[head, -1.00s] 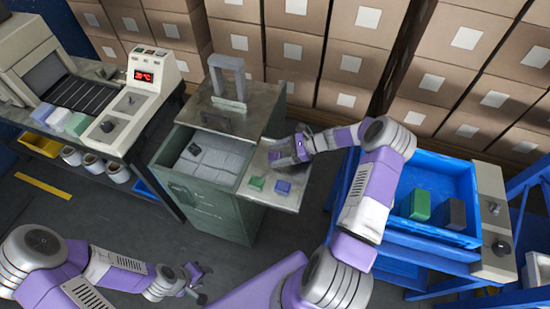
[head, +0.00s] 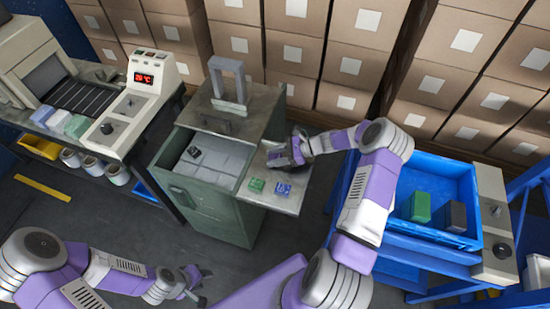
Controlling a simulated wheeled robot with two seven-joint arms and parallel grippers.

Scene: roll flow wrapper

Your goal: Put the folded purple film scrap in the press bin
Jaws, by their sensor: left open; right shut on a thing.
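My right gripper (head: 280,157) is low over the side shelf (head: 294,207) of the green press bin (head: 212,211). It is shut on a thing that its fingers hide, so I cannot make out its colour. A green folded scrap (head: 256,185) and a blue scrap (head: 284,189) lie on the shelf just in front of that gripper. No scrap shows clearly as purple. The bin is open at the front, with pale grey panels inside and a small dark piece (head: 195,153) in it. My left gripper (head: 199,286) is open and empty, low in front of the bin.
A handled plate (head: 229,108) covers the bin's back part. A blue crate (head: 468,180) with a green block (head: 417,206) and a dark block (head: 455,216) stands at right. A wrapper machine (head: 125,105) is at left. Stacked cartons (head: 296,47) line the back.

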